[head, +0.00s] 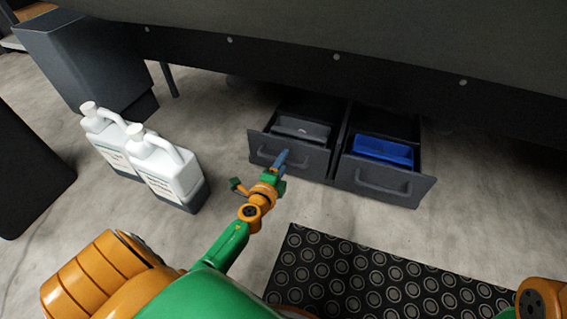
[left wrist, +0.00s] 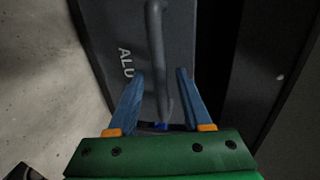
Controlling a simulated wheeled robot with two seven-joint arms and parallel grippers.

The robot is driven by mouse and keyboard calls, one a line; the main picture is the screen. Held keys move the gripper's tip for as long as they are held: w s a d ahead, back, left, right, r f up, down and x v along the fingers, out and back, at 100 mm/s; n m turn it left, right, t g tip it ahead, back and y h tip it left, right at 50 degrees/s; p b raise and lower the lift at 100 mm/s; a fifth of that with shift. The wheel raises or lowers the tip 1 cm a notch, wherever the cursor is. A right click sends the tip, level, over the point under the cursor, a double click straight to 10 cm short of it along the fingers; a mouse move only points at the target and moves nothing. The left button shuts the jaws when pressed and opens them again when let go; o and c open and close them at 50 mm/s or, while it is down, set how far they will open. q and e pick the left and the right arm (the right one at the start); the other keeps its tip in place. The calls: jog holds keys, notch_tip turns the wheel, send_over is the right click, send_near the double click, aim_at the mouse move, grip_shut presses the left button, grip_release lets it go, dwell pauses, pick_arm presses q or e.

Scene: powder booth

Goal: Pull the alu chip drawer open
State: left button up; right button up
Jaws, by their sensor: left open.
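The alu chip drawer (head: 312,165) is the left one of two grey drawers under the booth. It stands out from the booth, with its inside and a grey bin (head: 301,128) showing. In the left wrist view its front (left wrist: 180,35) carries the letters ALU and a grey bar handle (left wrist: 156,45). My left gripper (head: 283,158) is open at this drawer's front. In the left wrist view its blue fingers lie on either side of the handle, with gaps; I cannot tell how deep they reach. My right gripper is out of view.
The right drawer (head: 382,183) also stands out, holding a blue bin (head: 383,151). Two white jugs (head: 165,170) stand on the floor to the left. A black ringed mat (head: 350,275) lies in front. Bare floor lies between the drawers and the mat.

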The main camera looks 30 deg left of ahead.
pick_arm(q)
jog(key=shift+w+a+f, duration=0.1)
jog(key=shift+w, duration=0.25)
grip_shut()
dwell(1.2)
